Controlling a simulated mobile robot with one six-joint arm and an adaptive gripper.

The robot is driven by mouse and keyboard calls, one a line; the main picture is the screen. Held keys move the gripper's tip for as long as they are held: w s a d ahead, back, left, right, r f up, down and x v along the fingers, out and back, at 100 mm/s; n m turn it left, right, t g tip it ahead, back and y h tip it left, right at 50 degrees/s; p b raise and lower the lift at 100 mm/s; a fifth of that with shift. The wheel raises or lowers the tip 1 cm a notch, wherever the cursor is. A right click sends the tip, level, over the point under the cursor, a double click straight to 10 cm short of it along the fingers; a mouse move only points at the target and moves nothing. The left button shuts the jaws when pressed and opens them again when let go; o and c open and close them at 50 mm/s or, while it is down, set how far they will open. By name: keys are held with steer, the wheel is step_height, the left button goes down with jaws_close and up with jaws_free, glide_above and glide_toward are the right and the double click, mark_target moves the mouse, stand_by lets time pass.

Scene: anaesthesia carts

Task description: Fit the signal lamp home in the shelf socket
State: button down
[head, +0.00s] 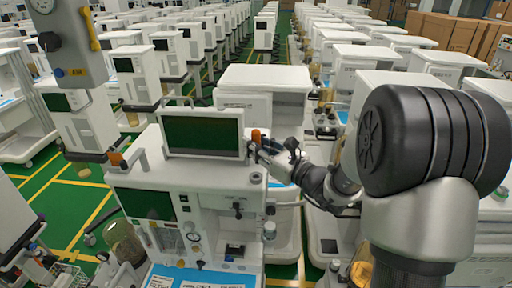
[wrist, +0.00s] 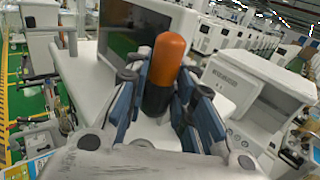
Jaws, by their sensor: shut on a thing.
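The signal lamp, with an orange domed top and a dark lower body, stands roughly upright between the fingers of my gripper in the wrist view (wrist: 167,62). Its orange top also shows in the head view (head: 256,135), just right of the cart's screen. My gripper (wrist: 160,98) is shut on the lamp's dark body, with blue-padded fingers on both sides; it also shows in the head view (head: 260,148). The lamp's lower end is hidden by the fingers. A small round fitting (head: 256,178) is on the cart top below the gripper; I cannot tell whether it is the socket.
The white anaesthesia cart (head: 195,178) carries a dark-screened monitor (head: 203,135) close beside the lamp. Another white cart (head: 265,82) stands behind, and more carts fill the hall. An orange-tipped fitting (head: 115,158) is at the cart's left edge. Green floor shows at the left.

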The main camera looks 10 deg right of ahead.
steer(key=shift+f+b, duration=2.65)
steer(key=shift+f, duration=0.3)
steer(key=shift+b, duration=0.65)
steer(key=shift+f+b, duration=1.1)
steer(key=shift+f, duration=0.1)
steer(key=c, duration=1.3)
jaws_free()
steer(key=shift+s, duration=0.1)
steer(key=v, duration=1.2)
